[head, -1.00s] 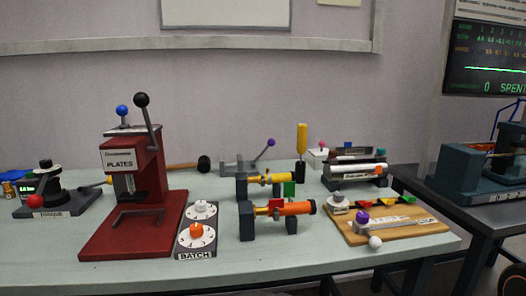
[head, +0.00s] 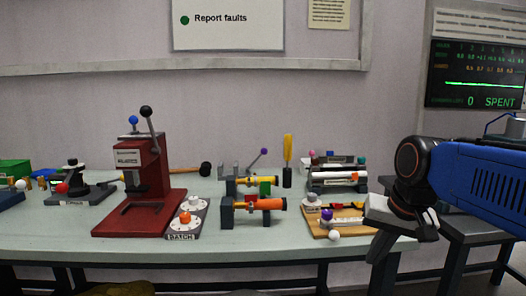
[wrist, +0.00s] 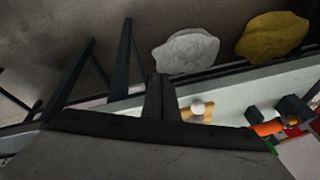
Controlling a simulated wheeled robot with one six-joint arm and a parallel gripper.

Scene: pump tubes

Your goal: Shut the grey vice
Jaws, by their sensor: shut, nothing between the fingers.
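The grey vice (head: 236,171) stands at the back of the bench in the head view, behind the tube stands. It has upright grey jaws with a gap between them and a lever with a purple knob (head: 264,152) leaning up to the right. Its lower part is partly hidden by the yellow tube in front. My gripper (head: 377,250) is shut and empty, pointing down at the bench's front right edge, well to the right of the vice. In the wrist view its dark fingers (wrist: 160,98) show together; I cannot make out the vice there.
Stands with a yellow tube (head: 245,183) and an orange tube (head: 258,204) are in front of the vice. A red press (head: 140,190) is to its left, a yellow-handled tool (head: 287,160) to its right. A wooden board (head: 322,231) lies near my gripper.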

